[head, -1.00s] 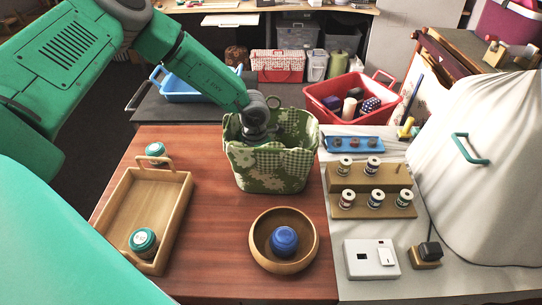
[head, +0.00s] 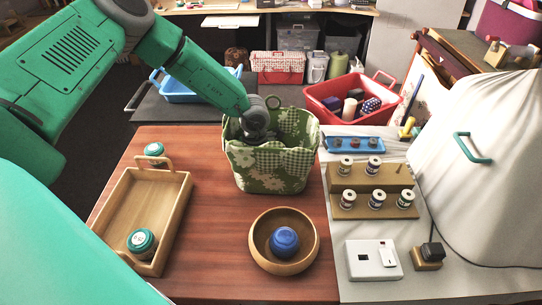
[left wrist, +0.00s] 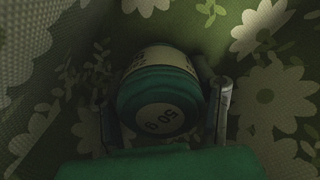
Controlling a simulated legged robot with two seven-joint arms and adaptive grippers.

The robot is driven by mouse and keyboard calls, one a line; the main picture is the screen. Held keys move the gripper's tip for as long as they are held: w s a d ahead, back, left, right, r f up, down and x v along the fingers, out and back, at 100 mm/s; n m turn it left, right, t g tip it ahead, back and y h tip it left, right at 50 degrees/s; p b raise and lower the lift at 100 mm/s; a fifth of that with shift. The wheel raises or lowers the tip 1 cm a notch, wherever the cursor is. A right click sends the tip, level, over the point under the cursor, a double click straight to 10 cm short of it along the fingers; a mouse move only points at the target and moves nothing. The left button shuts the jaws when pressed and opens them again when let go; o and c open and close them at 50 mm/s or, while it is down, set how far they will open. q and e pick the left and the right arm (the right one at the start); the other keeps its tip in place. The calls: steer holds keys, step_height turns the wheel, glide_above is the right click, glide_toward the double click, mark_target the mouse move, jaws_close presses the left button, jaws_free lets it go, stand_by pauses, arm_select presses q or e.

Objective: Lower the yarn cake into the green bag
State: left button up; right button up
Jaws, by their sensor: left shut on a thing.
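The green bag (head: 270,170), with a pale flower print, stands upright on the red-brown table. My left gripper (head: 258,128) reaches down into its opening from the left, its fingers hidden by the bag in the head view. In the left wrist view the gripper (left wrist: 166,105) is shut on a green yarn cake (left wrist: 158,98) with a pale band and "50 g" on its end, one finger on each side. Flowered bag walls (left wrist: 265,95) surround the cake. I cannot tell whether it touches the bottom. My right gripper is not in view.
A wooden tray (head: 178,215) holds a teal cake (head: 142,242); another (head: 154,150) stands by its far end. A wooden bowl (head: 256,250) holds a blue cake (head: 284,241). Spool racks (head: 352,205) stand to the right. A red basket (head: 322,110) and blue basket (head: 180,97) are behind.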

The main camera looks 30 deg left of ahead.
arm_select(q)
steer(key=shift+f, duration=0.1)
steer(key=o, duration=1.2)
steer(key=shift+w+r, duration=0.1)
steer(key=shift+r, duration=0.35)
step_height(320, 180, up, 11)
